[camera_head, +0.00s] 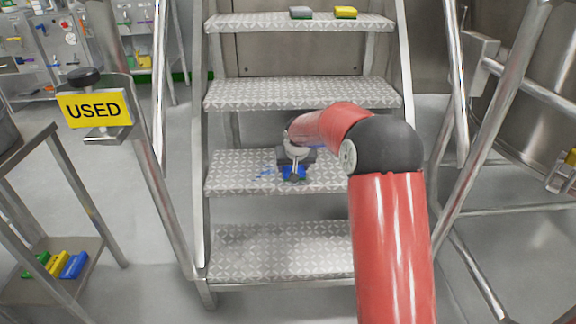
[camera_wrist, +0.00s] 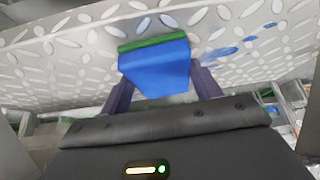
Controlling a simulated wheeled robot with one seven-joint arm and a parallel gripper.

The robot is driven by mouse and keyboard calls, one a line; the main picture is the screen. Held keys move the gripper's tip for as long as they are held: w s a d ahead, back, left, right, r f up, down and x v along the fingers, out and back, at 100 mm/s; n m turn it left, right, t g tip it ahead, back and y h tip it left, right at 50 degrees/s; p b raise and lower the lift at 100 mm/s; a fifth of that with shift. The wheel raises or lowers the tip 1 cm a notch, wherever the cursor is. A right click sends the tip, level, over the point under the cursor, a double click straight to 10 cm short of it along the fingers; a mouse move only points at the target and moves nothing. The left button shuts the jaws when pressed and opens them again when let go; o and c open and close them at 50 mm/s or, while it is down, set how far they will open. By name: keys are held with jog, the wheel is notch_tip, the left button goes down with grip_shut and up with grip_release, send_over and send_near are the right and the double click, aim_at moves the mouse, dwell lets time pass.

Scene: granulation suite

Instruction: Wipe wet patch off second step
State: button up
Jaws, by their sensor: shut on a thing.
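My gripper (camera_head: 294,170) is shut on a blue sponge (camera_head: 294,174) at the second step from the bottom (camera_head: 325,180). In the wrist view the blue sponge (camera_wrist: 155,72) has a green face against the patterned metal tread, between the two dark fingers of my gripper (camera_wrist: 162,84). The sponge appears to touch the tread. A blue wet patch (camera_head: 267,173) lies just left of the sponge in the head view. In the wrist view, the wet patch (camera_wrist: 222,52) shows as several blue blotches to the right of the sponge. Any part under the sponge is hidden.
A grey sponge (camera_head: 301,13) and a yellow sponge (camera_head: 346,12) lie on the top step. Metal rails flank the stairs. A yellow USED sign (camera_head: 94,109) is at left, above a cart shelf (camera_head: 85,250) with several coloured sponges (camera_head: 57,263).

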jog(key=shift+d, duration=0.95)
jog(key=shift+f, duration=0.1)
jog(key=shift+a+f+b, duration=0.1)
jog(key=shift+a+b, duration=0.35)
jog(key=shift+a, duration=1.95)
jog(key=shift+w+a+r, duration=0.1)
jog(key=shift+a+r, duration=0.05)
jog(key=shift+a, duration=1.5)
jog(key=shift+w+a+r, duration=0.1)
jog(key=shift+a, duration=1.5)
jog(key=shift+w+a, duration=0.1)
jog(key=shift+a, duration=2.3)
jog(key=shift+w+p, duration=0.1)
jog(key=shift+p, duration=0.2)
jog(key=shift+d+f, duration=0.1)
